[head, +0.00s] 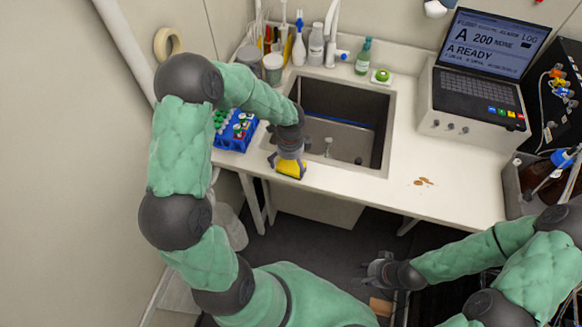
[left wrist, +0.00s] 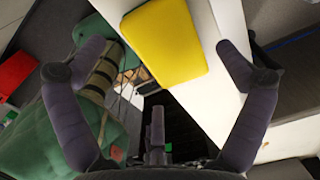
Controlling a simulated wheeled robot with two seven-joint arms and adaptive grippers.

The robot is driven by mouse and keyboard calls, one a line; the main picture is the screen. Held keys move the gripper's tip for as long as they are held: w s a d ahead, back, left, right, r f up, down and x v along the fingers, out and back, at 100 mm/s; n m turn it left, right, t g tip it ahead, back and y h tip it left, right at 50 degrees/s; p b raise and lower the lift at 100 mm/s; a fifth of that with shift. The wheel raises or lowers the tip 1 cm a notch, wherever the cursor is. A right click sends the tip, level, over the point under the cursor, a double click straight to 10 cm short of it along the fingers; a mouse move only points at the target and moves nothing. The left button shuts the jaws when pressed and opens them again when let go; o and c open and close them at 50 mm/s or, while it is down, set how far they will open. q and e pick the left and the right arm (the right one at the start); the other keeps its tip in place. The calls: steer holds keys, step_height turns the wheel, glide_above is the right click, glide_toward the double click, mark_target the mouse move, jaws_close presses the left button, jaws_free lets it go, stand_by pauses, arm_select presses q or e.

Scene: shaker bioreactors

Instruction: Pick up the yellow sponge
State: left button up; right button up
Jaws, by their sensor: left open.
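The yellow sponge (head: 290,169) lies at the front edge of the white counter, in front of the sink. In the left wrist view the sponge (left wrist: 166,42) lies flat, partly over the counter edge, ahead of and between the spread fingers. My left gripper (head: 288,160) is open just above the sponge and hides part of it in the head view. Its two fingers show apart in the left wrist view (left wrist: 160,72), with nothing held between them. My right gripper (head: 374,271) is low in front of the counter, far from the sponge; its jaw opening is too small to judge.
The sink (head: 345,130) is directly behind the sponge. A blue tube rack (head: 235,137) stands to its left. Bottles (head: 316,45) line the back. Brown spots (head: 423,182) mark the counter at right, before a laptop (head: 480,75). The counter between sink and spots is clear.

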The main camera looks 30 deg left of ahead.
mark_target(290, 168)
arm_select(q)
step_height(290, 168, down, 3)
steer(key=shift+a+f, duration=0.1)
steer(key=shift+f, duration=0.1)
steer(key=c, duration=0.7)
steer(key=shift+r, duration=0.1)
steer(key=shift+r, duration=0.55)
step_height(290, 168, up, 2)
steer(key=shift+r, duration=0.2)
steer(key=s+d+r, duration=0.4)
steer(key=s+d, duration=0.1)
steer(key=s+d+r+p, duration=0.1)
steer(key=s+d+r, duration=0.3)
steer(key=s+r, duration=0.1)
steer(key=shift+d+r+p, duration=0.2)
steer(key=shift+d+p, duration=0.1)
steer(key=shift+d, duration=0.1)
